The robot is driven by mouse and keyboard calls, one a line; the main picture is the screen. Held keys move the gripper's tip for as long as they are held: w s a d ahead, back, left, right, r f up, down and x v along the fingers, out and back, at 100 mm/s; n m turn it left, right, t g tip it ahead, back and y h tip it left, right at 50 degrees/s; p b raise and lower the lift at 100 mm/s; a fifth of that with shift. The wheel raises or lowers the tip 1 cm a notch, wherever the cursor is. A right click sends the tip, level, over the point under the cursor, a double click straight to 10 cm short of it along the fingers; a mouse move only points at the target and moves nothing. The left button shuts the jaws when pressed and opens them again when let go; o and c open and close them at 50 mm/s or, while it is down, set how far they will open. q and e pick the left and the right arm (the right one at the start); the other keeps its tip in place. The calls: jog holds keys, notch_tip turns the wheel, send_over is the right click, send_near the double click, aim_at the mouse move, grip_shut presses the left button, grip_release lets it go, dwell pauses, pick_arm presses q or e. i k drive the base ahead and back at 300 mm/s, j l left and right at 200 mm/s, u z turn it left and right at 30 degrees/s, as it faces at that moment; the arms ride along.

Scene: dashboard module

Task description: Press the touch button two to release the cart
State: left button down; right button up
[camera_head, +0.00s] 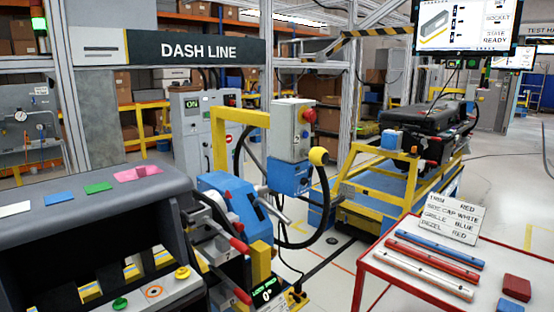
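A grey control box (291,128) with a red mushroom button (309,116) and a small dark mark on its front stands on a yellow post near the middle. A blue box (289,177) sits just below it. A cart (385,192) with a yellow frame and blue deck stands behind and to the right, carrying a black dashboard module (420,118). On the near-left fixture are a yellow button (183,273), an orange-ringed round button (153,291) and a green button (120,304). I cannot tell which control is button two. Neither of my grippers is in view.
A red-edged white table (395,290) with coloured bars and a label card (446,214) stands at the right front. A blue clamp unit (232,208) with red handles and a black hose (322,205) fill the centre. Grey floor is open behind the table.

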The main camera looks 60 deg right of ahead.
aim_at(319, 157)
jog(key=z, duration=2.3)
